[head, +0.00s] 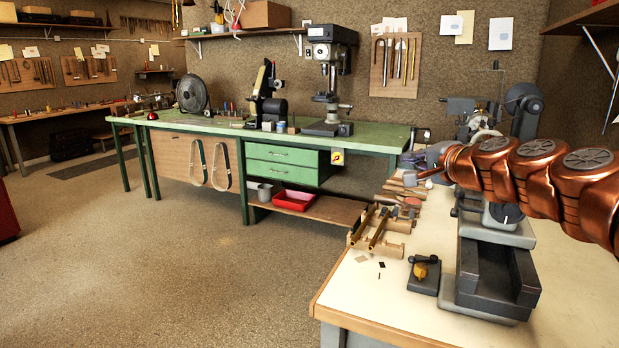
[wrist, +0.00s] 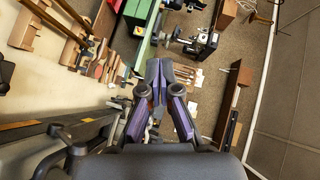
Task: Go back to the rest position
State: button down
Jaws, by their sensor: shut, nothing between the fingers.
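My gripper (wrist: 160,72) shows in the wrist view with its dark, purple-sided fingers together and nothing between them. In the head view my copper-coloured arm reaches in from the right, above the cream-topped bench (head: 335,290). My gripper's end there is small and hard to make out against the machine behind it. The gripper is in the air, apart from the brass tubes (head: 378,230), which lie on a wooden rack (head: 393,245) on the bench. The same tubes and rack show at the upper left of the wrist view.
A small lathe-like machine (head: 490,285) and a dark block with a brass-coloured part (head: 426,272) stand under my arm. Hand tools (head: 405,190) lie behind the rack. A green bench (head: 385,137) with a drill press (head: 330,75) stands beyond. The floor (head: 170,270) at left is clear.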

jog(key=s+a+f+n+g, duration=0.45)
jog(key=s+a+f, duration=0.25)
jog(key=s+f, duration=0.3)
jog(key=s+a+f+n+g, duration=0.4)
jog(key=s+a+f+g, duration=0.15)
jog(key=s+f, duration=0.45)
jog(key=s+d+f+n+g+h, duration=0.1)
jog(key=s+d+f+g+h, duration=0.2)
jog(key=s, duration=0.6)
jog(key=s+d+f+n+g+h, duration=0.1)
jog(key=s+d+f+g, duration=0.15)
jog(key=s+f, duration=0.45)
jog(key=s+d+f+n+g+h, duration=0.15)
jog(key=s+d, duration=0.25)
jog(key=s, duration=0.6)
jog(key=s+p+v, duration=0.2)
jog(key=p+v, duration=1.1)
jog(key=shift+s+r+m+t, duration=0.3)
jog(key=shift+a, duration=0.2)
